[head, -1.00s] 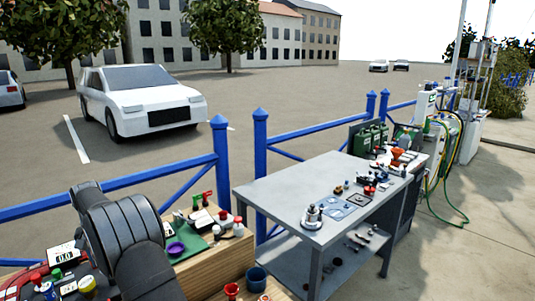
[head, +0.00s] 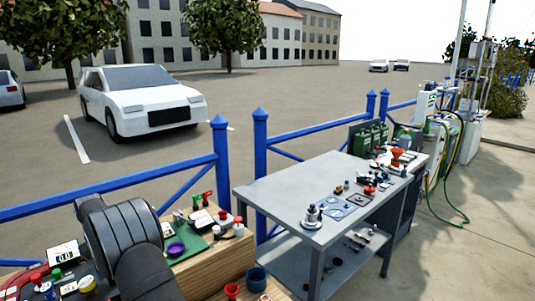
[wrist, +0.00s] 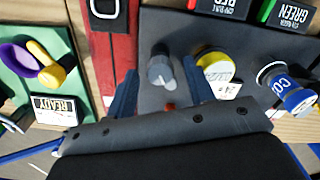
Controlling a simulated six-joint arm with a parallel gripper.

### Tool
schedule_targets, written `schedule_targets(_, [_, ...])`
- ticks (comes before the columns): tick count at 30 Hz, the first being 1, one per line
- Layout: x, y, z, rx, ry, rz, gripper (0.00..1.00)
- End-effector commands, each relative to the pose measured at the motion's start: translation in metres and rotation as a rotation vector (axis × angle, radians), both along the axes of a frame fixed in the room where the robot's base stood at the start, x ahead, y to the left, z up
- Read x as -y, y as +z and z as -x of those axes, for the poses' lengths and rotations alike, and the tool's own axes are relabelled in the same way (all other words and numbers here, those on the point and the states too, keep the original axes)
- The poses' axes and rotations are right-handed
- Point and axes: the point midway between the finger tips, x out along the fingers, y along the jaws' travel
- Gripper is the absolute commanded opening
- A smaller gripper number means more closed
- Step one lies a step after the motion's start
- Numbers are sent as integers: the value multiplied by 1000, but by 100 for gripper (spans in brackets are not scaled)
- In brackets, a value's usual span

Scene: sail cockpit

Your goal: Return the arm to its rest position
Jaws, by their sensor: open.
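My gripper (wrist: 160,92) shows in the wrist view with its two blue fingers spread apart and nothing held between them. It is over a dark panel (wrist: 222,42). A grey knob (wrist: 160,72) on the panel shows in the gap between the fingers, and I cannot tell how far below them it lies. In the head view my dark arm stands at the lower left, and its gripper is hidden.
A yellow-topped round piece (wrist: 216,66) and a blue cylinder (wrist: 288,92) stand right of the fingers. A red strip (wrist: 112,45) and a green mat (wrist: 52,75) lie left. A grey workbench (head: 290,190) stands right, before a blue fence (head: 190,177).

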Motion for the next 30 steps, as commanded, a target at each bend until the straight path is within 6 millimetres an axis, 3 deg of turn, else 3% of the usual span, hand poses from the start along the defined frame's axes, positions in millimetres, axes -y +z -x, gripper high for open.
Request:
schedule_targets(16, [0, 0, 0, 2, 409, 1, 49])
schedule_targets(21, [0, 16, 0, 2, 407, 0, 49])
schedule_targets(30, [0, 19, 0, 1, 405, 0, 49])
